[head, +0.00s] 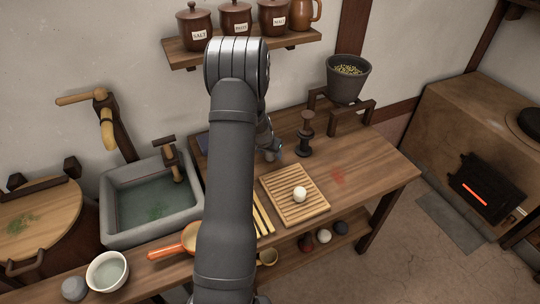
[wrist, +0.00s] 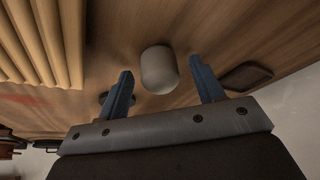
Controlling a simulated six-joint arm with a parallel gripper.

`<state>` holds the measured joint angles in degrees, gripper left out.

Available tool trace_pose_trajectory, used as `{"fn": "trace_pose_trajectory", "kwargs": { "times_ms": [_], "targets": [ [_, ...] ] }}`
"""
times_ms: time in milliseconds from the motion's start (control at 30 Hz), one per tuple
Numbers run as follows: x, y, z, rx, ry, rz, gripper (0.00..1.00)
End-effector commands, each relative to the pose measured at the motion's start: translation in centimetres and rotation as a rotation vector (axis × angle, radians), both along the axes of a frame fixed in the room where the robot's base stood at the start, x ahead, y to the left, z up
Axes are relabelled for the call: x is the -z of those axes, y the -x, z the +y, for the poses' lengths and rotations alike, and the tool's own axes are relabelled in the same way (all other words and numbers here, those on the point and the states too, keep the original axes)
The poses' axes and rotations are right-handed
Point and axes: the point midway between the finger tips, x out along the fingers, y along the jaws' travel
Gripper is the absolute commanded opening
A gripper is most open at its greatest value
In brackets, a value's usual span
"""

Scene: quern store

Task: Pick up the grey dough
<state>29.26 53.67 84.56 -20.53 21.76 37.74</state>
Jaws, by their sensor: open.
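A smooth, rounded grey lump, which looks like the grey dough (wrist: 159,70), sits on the wooden tabletop in the wrist view. My gripper (wrist: 162,68) is open, with its two blue fingers apart, one to each side of the lump in the picture. I see no finger touching it, and I cannot tell how far the fingertips are above the table. In the head view my gripper (head: 271,151) is low over the back of the table, partly behind my arm. The grey lump is hidden there.
A slatted wooden board (head: 282,208) bears a white ball (head: 300,194); the board (wrist: 42,45) is left in the wrist view. A dark wooden stamp-like tool (head: 305,135) stands near my gripper. A flat dark piece (wrist: 248,76) lies right of the lump. A sink (head: 150,229) is left.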

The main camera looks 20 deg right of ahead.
Motion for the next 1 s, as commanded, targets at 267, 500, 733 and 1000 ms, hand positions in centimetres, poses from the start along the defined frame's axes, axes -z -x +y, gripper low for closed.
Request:
{"fn": "trace_pose_trajectory", "kwargs": {
  "times_ms": [267,500,733,1000],
  "targets": [
    [0.0,0.0,0.0,0.0,0.0,0.0,0.48],
    [0.0,0.0,0.0,0.0,0.0,0.0,0.12],
    [-0.1,0.0,0.0,0.0,0.001,-0.001,0.12],
    [-2.4,-0.1,0.0,0.001,0.001,-0.003,0.12]
  ]
}}
